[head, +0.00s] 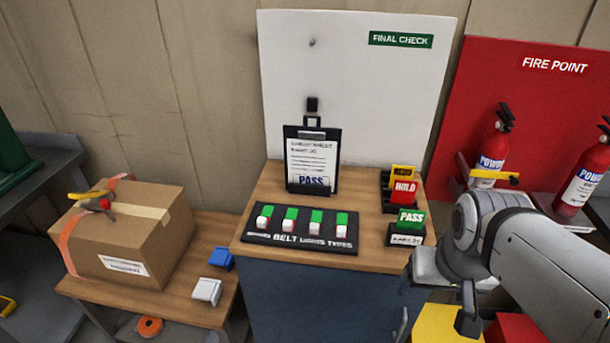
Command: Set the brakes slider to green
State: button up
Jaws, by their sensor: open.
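A black slider panel (300,246) lies on the wooden top of the blue cabinet. Its four-way row has white knobs and green patches. The brakes slider (263,222) appears to be the leftmost one; its label is too blurred to read surely. Its white knob sits at the near end, with green (267,211) showing behind it. The other knobs sit likewise. My gripper (436,322) is open at the lower right, beyond the cabinet's right side and well apart from the panel. Its fingers point down, and nothing shows held in them.
A clipboard (312,160) reading PASS stands behind the panel. Card holders with a red HOLD card (404,190) and a green PASS card (411,219) stand at right. A cardboard box (130,235) sits on the left table. Fire extinguishers (494,150) stand far right. Space above the panel is clear.

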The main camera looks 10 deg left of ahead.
aim_at(262, 222)
jog(key=u, duration=0.4)
jog(key=k, duration=1.3)
jog(key=u, duration=0.8)
jog(key=i, duration=1.65)
jog(key=z, duration=0.6)
